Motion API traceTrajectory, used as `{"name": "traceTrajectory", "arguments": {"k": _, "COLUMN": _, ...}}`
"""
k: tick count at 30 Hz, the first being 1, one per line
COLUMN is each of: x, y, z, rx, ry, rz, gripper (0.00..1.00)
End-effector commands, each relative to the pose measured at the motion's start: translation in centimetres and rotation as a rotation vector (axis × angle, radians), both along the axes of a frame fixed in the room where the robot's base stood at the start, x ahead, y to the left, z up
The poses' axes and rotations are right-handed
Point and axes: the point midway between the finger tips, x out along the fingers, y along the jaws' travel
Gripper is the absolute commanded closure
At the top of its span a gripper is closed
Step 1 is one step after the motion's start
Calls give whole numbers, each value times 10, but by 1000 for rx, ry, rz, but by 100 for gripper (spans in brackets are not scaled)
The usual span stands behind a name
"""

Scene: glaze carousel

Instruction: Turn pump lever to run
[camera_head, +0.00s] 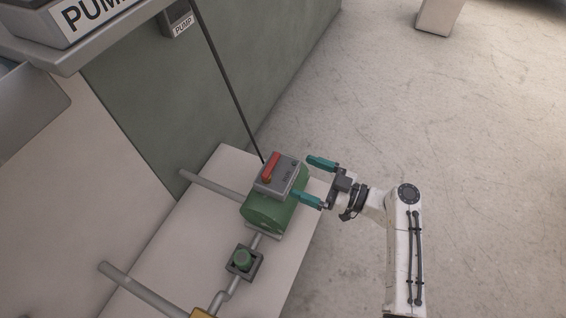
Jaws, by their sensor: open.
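The pump lever (271,168) is a red handle on a grey switch box (279,178). The box sits on top of the green pump body (268,212). The lever points up and slightly left to right along the box; its markings are too small to read. My gripper (314,179) is open, with teal fingers, just right of the switch box. One finger is beyond the box's far right corner and the other is close by the pump's right side. I cannot tell whether the near finger touches the pump. The lever is not between the fingers.
Open floor (460,150) lies to the right.

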Motion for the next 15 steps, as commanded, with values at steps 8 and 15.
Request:
{"name": "traceTrajectory", "arguments": {"k": 8, "x": 13, "y": 41, "z": -1, "rx": 0, "ry": -1, "rz": 7, "gripper": 0}}
{"name": "traceTrajectory", "arguments": {"k": 15, "x": 27, "y": 79, "z": -1, "rx": -2, "ry": 1, "rz": 5, "gripper": 0}}
